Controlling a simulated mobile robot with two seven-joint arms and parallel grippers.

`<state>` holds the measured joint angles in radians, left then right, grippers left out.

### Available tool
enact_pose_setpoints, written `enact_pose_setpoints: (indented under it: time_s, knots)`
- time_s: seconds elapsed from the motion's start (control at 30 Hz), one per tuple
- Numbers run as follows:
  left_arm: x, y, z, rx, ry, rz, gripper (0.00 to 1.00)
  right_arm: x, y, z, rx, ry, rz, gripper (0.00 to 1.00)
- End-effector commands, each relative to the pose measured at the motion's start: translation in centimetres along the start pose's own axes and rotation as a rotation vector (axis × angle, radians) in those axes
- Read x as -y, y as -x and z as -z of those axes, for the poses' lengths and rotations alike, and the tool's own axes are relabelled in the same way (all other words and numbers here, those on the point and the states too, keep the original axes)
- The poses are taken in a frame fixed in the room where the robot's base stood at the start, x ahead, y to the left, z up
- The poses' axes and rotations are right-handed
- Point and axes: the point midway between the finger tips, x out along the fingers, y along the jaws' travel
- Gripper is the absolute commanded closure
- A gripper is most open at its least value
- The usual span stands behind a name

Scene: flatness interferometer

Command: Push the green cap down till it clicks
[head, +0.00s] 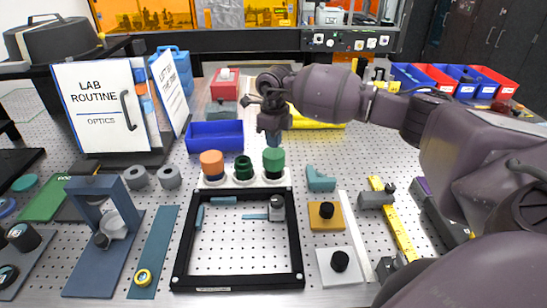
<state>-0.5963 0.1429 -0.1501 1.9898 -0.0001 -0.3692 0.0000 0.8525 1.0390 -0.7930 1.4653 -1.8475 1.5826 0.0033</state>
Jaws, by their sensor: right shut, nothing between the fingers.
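The green cap (274,161) is on the right of a row of three at the back of the black frame, on a white round base. A darker green, ring-like piece (243,168) stands in the middle and an orange cap (211,163) on the left. My right gripper (273,140) points down just above the green cap, fingers shut with nothing between them. Its tips look close to the cap's top; I cannot tell whether they touch. My left gripper is not in view.
A black square frame (180,262) lies in front of the caps. A blue bin (215,136) stands behind them. A teal bracket (320,179) and knobbed blocks (325,216) lie to the right. A grey-blue stand (97,240) is at left.

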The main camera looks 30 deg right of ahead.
Motion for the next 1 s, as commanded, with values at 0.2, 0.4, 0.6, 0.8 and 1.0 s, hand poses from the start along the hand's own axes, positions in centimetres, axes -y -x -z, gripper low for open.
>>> enact_pose_setpoints:
  time_s: [0.2,0.4,0.6,0.8,1.0]
  knots:
    - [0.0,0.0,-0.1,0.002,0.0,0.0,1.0,0.0,0.0,0.0,0.0,0.0,0.0,1.0]
    - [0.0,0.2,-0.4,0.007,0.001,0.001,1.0,0.0,0.0,0.0,0.0,0.0,0.0,1.0]
    - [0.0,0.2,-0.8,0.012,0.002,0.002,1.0,0.0,-0.5,0.0,0.0,0.0,0.0,1.0]
    - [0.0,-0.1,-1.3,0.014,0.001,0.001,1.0,0.0,-1.3,0.0,0.0,0.0,0.0,1.0]
    - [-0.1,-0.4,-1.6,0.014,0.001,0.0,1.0,0.0,-2.1,0.0,-0.001,0.0,0.0,1.0]
